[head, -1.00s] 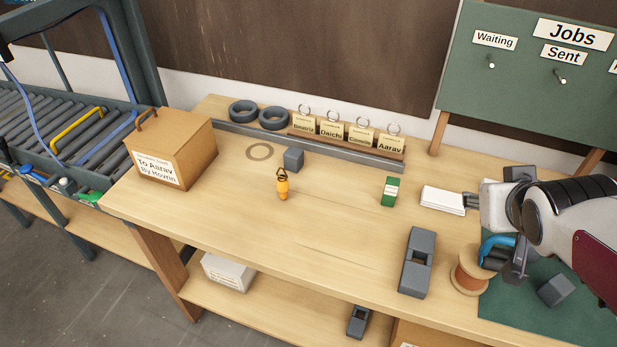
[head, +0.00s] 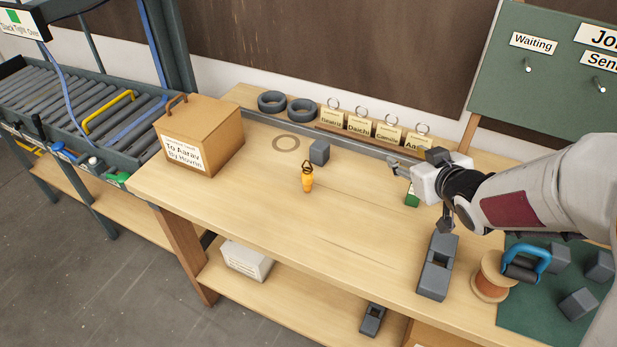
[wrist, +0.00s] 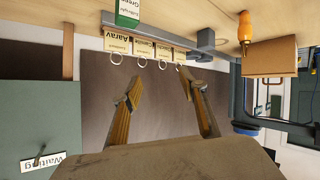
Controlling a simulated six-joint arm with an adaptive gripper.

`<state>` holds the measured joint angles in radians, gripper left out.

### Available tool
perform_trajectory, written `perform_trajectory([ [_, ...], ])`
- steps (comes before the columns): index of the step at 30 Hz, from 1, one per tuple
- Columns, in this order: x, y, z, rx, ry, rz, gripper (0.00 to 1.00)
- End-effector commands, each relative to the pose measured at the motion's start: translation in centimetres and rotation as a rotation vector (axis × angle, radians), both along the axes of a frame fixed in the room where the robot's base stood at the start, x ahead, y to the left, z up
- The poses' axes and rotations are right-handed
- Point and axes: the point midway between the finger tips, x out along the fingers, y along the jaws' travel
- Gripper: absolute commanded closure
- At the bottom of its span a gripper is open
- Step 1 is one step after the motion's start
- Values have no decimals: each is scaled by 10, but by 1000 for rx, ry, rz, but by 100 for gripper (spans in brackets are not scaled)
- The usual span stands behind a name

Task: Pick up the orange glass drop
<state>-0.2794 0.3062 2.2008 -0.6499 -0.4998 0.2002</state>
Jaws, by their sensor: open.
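The orange glass drop (head: 308,182) stands on the wooden bench near its middle, with a dark wire loop on top. In the wrist view it shows as an orange shape (wrist: 244,27) at the top right, upside down. My gripper (head: 418,202) is to the right of the drop, above the bench and apart from it. In the wrist view its two fingers (wrist: 165,98) are spread wide with nothing between them. In the head view my gripper partly hides a green and white box (head: 411,198).
A grey block (head: 319,152) stands just behind the drop. A cardboard box (head: 203,135) is at the bench's left end. Tags on rings (head: 358,126) line the back rail. A grey slotted block (head: 437,267) and a spool (head: 490,279) are at the right. Bench around the drop's front is clear.

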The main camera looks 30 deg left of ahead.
Motion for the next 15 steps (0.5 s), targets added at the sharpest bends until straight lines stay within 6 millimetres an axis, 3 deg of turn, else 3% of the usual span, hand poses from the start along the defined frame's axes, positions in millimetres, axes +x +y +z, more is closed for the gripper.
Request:
perform_trajectory([
  [8, -8, 66, -40, 87, -4, 179, 57],
  [15, -30, 117, -72, 180, 8, 331, 57],
])
